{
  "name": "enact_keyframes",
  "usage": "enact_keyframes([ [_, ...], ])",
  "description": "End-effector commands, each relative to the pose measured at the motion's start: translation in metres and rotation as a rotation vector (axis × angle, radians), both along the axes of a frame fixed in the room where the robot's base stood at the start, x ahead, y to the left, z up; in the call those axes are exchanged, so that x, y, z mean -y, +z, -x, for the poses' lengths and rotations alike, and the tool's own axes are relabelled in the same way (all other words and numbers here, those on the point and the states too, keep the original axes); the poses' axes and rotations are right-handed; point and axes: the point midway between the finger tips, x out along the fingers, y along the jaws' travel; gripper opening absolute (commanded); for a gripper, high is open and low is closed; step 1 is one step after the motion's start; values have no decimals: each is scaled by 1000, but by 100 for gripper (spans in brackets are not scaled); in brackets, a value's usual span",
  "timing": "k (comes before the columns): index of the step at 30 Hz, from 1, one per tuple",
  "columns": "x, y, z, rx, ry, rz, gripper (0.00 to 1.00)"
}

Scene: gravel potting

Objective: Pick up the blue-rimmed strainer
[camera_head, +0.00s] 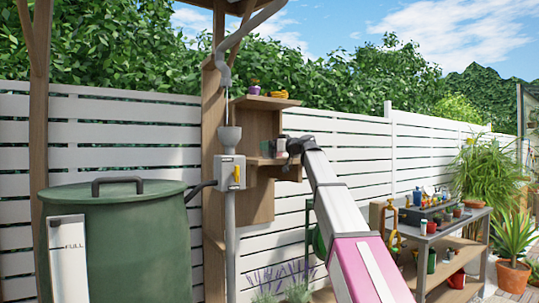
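I cannot make out a blue-rimmed strainer in the head view. My arm reaches up and away to a small wooden wall shelf (257,161). My gripper (284,148) is at the arm's far end, by the shelf's lower compartment. A small pale object (281,146) shows right beside it. I cannot tell what this object is, or whether the gripper touches it. The fingers are too small and too hidden to show whether they are open or shut.
A grey downpipe with a box (229,172) stands left of the shelf. A green barrel (130,240) fills the lower left. A potting bench (449,228) with pots and bottles stands at right. The shelf top holds a purple pot (254,88) and yellow rings (279,94).

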Motion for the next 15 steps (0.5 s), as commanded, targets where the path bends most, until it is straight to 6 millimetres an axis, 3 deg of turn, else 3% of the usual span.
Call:
enact_keyframes([
  [9,-8,0,-5,0,-1,0,97],
  [14,-8,0,-5,0,-1,0,44],
  [15,-8,0,-5,0,-1,0,43],
])
